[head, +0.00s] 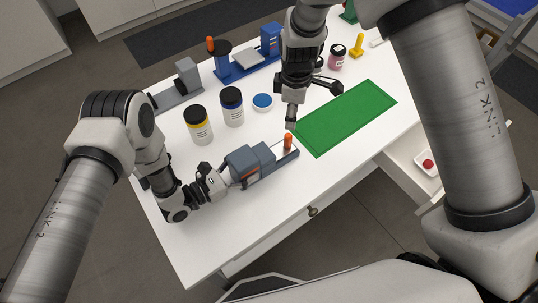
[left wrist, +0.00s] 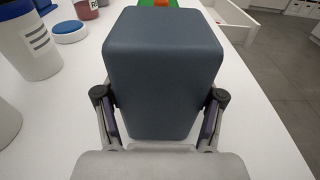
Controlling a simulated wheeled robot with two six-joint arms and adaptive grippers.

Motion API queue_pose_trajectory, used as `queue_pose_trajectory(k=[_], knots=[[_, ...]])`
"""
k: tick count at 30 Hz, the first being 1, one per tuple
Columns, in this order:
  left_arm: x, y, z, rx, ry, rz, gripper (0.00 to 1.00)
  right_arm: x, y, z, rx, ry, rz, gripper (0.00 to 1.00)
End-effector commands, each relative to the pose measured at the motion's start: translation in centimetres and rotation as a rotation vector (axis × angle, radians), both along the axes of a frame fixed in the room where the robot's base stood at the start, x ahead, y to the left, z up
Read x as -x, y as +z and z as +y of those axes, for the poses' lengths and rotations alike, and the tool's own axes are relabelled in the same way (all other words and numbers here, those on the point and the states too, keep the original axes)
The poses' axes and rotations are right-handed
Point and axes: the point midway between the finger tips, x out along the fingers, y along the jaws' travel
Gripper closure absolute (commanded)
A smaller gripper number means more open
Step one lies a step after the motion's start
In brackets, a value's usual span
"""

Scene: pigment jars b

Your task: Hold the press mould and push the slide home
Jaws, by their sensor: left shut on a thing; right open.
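The press mould (head: 250,166) is a blue-grey block lying on the white table near its front edge. A grey slide (head: 284,157) with an upright orange knob (head: 288,142) sticks out from its right end. My left gripper (head: 230,178) is shut on the mould's left end. In the left wrist view the mould (left wrist: 163,72) fills the space between the fingers, and most of the slide is hidden behind it. My right gripper (head: 314,103) is open and empty, above the mat's left end, with one finger pointing down close behind the knob; I cannot tell if it touches.
A yellow-banded jar (head: 200,127), a blue-banded jar (head: 232,108) and a blue lid (head: 262,102) stand behind the mould. A green mat (head: 350,115) lies to the right. A blue stand (head: 230,72) and a pink jar (head: 337,60) are farther back. An open drawer (head: 400,168) is at right.

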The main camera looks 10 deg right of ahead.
Motion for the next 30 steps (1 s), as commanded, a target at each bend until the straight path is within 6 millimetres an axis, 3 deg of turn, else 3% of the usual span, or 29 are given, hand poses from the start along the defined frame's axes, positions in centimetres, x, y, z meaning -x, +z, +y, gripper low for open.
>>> queue_pose_trajectory(k=[1, 3, 16, 30], knots=[[0.0, -0.1, 0.0, -0.002, 0.001, 0.003, 0.25, 0.0, 0.0, 0.0, 0.000, 0.000, 0.000, 0.51], [0.0, -0.1, 0.0, -0.002, 0.001, 0.002, 0.02, 0.0, -0.1, 0.0, 0.000, 0.000, 0.000, 0.51], [0.2, 0.0, 0.8, -0.002, 0.002, 0.001, 0.02, 0.0, 0.0, 0.0, 0.000, 0.000, 0.000, 0.51], [3.9, 1.0, 10.3, -0.001, 0.005, 0.003, 0.02, 0.0, 0.0, 0.0, 0.000, 0.000, 0.000, 0.51]])
